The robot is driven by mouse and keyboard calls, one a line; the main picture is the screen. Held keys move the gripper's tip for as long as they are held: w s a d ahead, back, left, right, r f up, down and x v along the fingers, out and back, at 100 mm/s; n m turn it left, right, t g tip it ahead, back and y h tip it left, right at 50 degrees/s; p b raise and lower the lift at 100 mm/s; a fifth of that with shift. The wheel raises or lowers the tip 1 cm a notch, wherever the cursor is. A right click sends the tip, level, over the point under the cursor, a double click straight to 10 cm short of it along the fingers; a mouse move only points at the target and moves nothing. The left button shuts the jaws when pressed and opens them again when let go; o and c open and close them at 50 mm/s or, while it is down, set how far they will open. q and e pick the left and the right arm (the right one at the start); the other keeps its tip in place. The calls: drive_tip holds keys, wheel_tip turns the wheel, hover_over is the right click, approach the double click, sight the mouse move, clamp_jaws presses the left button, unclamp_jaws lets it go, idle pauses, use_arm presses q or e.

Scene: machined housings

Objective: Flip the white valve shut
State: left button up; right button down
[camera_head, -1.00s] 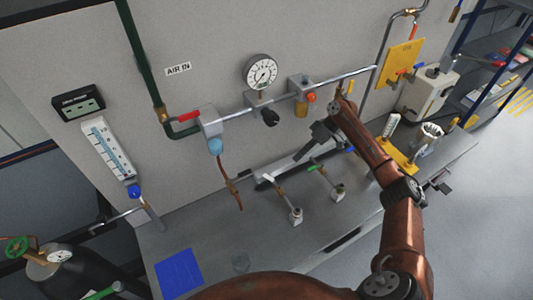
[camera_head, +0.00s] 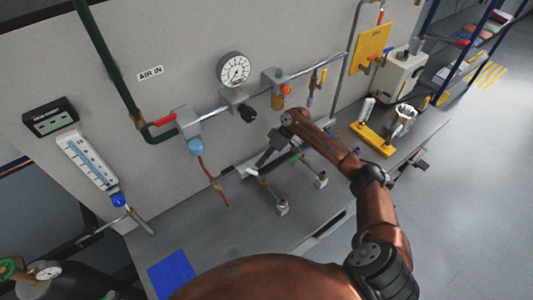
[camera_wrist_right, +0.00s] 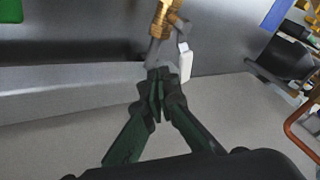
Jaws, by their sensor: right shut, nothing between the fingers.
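The white valve's lever (camera_head: 252,171) shows in the head view beside the fingertips of my right gripper (camera_head: 257,166), on a line rising from a small block (camera_head: 282,208) on the bench. In the right wrist view the white lever (camera_wrist_right: 185,62) hangs from a brass fitting (camera_wrist_right: 164,18), just right of and beyond my right gripper's fingertips (camera_wrist_right: 157,82). The fingers are shut together with nothing between them. I cannot tell whether they touch the lever or the fitting. My left gripper is not in view.
A green-handled valve (camera_head: 296,158) stands right of the white one, partly behind my right arm. A pressure gauge (camera_head: 234,69), red lever (camera_head: 161,121) and pipework are on the wall panel. A blue mat (camera_head: 172,272) lies at the bench's front left.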

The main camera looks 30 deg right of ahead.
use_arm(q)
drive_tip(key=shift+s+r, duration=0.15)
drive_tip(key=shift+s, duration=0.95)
use_arm(e)
drive_tip(key=shift+s+a+f, duration=0.1)
drive_tip(key=shift+s+a, duration=0.2)
drive_tip(key=shift+a, duration=0.4)
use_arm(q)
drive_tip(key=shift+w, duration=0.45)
use_arm(e)
drive_tip(key=shift+a+n+g, duration=0.2)
drive_tip(key=shift+n+g, duration=0.2)
